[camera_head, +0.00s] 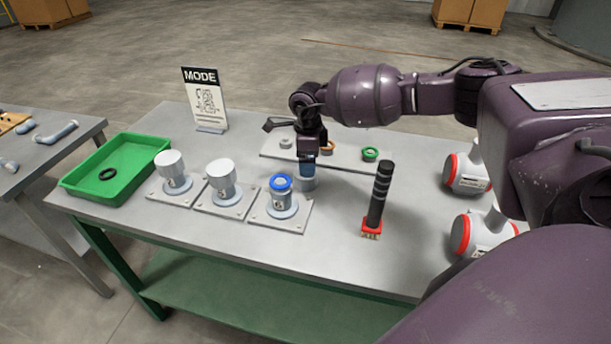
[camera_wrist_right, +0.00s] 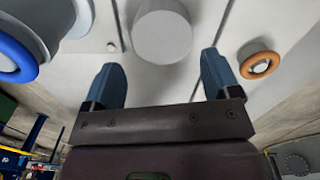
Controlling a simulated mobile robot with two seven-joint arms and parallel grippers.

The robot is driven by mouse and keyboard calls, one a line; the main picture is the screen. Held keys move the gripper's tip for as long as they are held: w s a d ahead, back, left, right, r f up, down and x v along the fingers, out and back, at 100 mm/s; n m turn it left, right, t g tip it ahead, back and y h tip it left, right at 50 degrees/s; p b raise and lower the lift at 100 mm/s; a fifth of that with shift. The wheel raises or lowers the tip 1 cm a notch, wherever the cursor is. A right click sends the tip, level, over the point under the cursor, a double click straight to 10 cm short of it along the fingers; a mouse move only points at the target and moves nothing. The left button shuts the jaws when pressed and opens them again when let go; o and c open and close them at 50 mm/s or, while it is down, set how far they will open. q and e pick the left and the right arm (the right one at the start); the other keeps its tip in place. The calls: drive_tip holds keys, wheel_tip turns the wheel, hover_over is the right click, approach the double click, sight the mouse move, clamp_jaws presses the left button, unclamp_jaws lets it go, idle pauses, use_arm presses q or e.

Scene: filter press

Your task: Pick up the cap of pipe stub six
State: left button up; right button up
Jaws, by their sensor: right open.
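A pipe stub (camera_head: 281,203) with a blue ring (camera_head: 281,183) on top stands on the rightmost of three plates; its small label seems to read 6. Its top has no grey cap on it. A grey cylindrical cap (camera_head: 307,184) stands on the table just right of that plate. My right gripper (camera_head: 307,170) is above this cap, fingers pointing down, partly hiding it. In the right wrist view the gripper (camera_wrist_right: 164,75) is open and empty, with the round grey cap (camera_wrist_right: 163,32) just beyond the gap between the blue fingertips. My left gripper is not in view.
Two stubs with grey caps (camera_head: 169,164) (camera_head: 222,173) stand left. A green tray (camera_head: 90,172) holds a black ring. Behind the gripper a pale plate (camera_head: 340,158) carries orange and green rings. A black-handled brush (camera_head: 378,200) stands right, before red-rimmed white parts (camera_head: 462,172).

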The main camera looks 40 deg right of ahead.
drive_tip(key=shift+w+d+f, duration=0.1)
drive_tip(key=shift+f, duration=1.5)
drive_tip(key=shift+w+f, duration=0.1)
drive_tip(key=shift+f, duration=1.5)
drive_tip(key=c, duration=0.7)
